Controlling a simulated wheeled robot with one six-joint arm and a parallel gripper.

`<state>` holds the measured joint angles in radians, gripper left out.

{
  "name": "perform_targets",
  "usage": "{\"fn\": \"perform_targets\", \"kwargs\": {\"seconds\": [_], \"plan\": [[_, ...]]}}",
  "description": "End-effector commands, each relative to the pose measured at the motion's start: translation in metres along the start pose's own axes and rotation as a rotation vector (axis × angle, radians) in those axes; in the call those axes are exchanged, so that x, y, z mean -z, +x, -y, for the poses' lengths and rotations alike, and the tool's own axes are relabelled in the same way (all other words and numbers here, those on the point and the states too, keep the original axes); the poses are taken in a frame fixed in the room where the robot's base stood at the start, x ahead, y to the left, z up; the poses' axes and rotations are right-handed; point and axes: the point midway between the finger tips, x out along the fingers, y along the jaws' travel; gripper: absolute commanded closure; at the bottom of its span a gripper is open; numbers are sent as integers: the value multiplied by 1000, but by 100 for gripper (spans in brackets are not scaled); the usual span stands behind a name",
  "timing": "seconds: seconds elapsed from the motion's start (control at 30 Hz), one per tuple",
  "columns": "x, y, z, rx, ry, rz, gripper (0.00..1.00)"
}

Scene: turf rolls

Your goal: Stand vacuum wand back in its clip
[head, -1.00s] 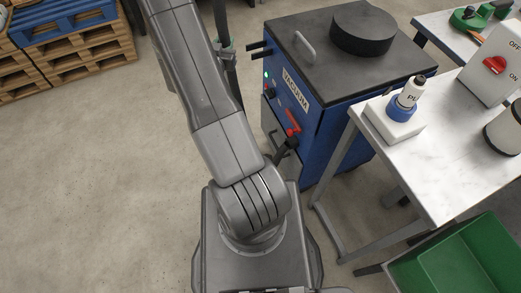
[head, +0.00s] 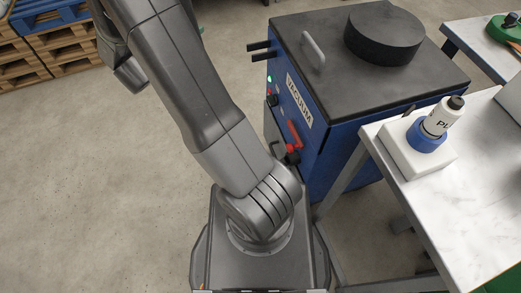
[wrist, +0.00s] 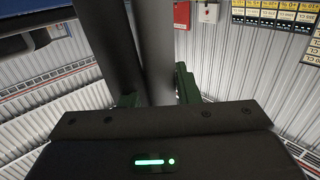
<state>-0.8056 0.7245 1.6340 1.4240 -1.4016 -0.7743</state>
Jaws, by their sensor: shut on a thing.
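In the wrist view my gripper (wrist: 158,96) is shut on the vacuum wand (wrist: 155,45), a dark tube rising between the green-edged fingers. A second dark tube-like shape (wrist: 105,45) runs close beside it on the left; I cannot tell if it is the hose. In the head view the blue vacuum unit (head: 318,140) stands behind my arm. Two black prongs (head: 259,51), apparently the clip, stick out from its upper left side and look empty. My gripper and the wand do not show in the head view.
A white-topped bench (head: 440,205) stands right of the vacuum, holding a white block (head: 415,155) with a blue-and-white bottle (head: 437,122). A black round lid (head: 384,35) and a handle (head: 313,50) top the vacuum. Pallets (head: 45,45) are far left. The floor (head: 90,190) at left is clear.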

Motion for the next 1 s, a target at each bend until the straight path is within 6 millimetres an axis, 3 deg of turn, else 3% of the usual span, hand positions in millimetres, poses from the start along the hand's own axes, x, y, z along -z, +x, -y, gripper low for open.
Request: {"fn": "perform_targets", "kwargs": {"seconds": [0.27, 0.47, 1.0], "plan": [[0, 2, -2, -1, 2, 0, 98], [1, 18, -16, -3, 1, 0, 98], [2, 107, -94, -5, 1, 0, 98]]}}
